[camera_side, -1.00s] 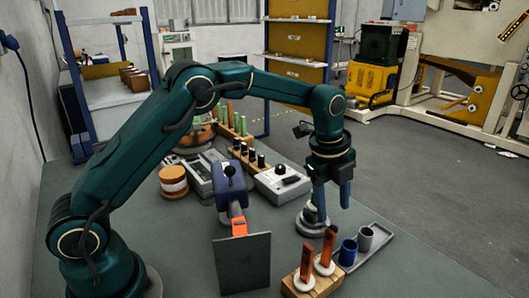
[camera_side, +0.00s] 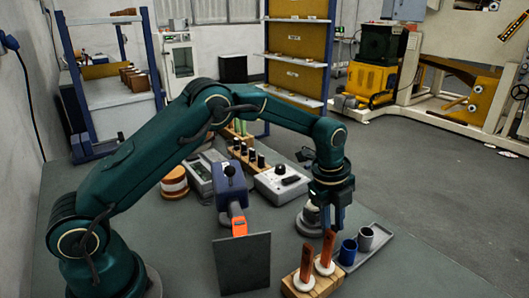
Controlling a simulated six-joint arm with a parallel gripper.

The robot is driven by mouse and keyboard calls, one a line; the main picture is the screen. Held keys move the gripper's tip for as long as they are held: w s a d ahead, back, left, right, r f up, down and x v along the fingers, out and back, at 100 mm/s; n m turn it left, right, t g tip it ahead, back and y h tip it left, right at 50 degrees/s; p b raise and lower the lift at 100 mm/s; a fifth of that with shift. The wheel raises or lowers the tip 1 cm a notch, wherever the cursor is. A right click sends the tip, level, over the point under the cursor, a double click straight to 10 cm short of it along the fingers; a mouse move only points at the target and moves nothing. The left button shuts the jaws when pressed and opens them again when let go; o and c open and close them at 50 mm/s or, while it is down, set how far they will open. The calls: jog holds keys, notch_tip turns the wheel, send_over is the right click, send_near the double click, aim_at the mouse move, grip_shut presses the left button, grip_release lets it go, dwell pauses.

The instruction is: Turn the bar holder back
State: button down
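My gripper (camera_side: 334,227) points down just behind the wooden block (camera_side: 297,292) at the front right. Its two dark blue fingers show, but the view does not make clear whether they are open or shut on something. Two copper-coloured bars stand upright on white round discs on the block, a left bar (camera_side: 306,262) and a right bar (camera_side: 328,245). A grey round-based stand (camera_side: 303,223) is behind and left of my fingers, partly hidden by them. I cannot tell for sure which of these is the bar holder.
A grey tray (camera_side: 383,243) with a blue cup (camera_side: 348,251) and a grey cup (camera_side: 365,238) lies right of the block. A dark upright plate (camera_side: 241,264) and a blue device with an orange part (camera_side: 231,190) stand to the left. A meter box (camera_side: 281,186) is behind.

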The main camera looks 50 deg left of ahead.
jog(key=shift+w, duration=0.15)
jog(key=shift+w+a+n+y, duration=0.15)
jog(key=shift+w+n, duration=0.15)
jog(key=shift+n, duration=0.35)
jog(key=shift+w+d+n+y, duration=0.1)
jog(key=shift+w+n, duration=0.2)
jog(key=shift+n, duration=0.4)
jog(key=shift+w+a+n+y, duration=0.15)
jog(key=shift+w+n, duration=0.15)
jog(key=shift+n, duration=0.35)
jog(key=shift+w+a+n+y, duration=0.15)
jog(key=shift+w+n, duration=0.2)
jog(key=shift+n, duration=0.45)
jog(key=shift+w+a+n+y, duration=0.15)
jog(key=shift+w+n, duration=0.2)
jog(key=shift+n, duration=0.45)
jog(key=shift+w+a+r+n, duration=0.1)
jog(key=shift+w+n, duration=0.05)
jog(key=shift+n, duration=0.15)
jog(key=c, duration=0.7)
grip_release()
jog(key=shift+v, duration=2.55)
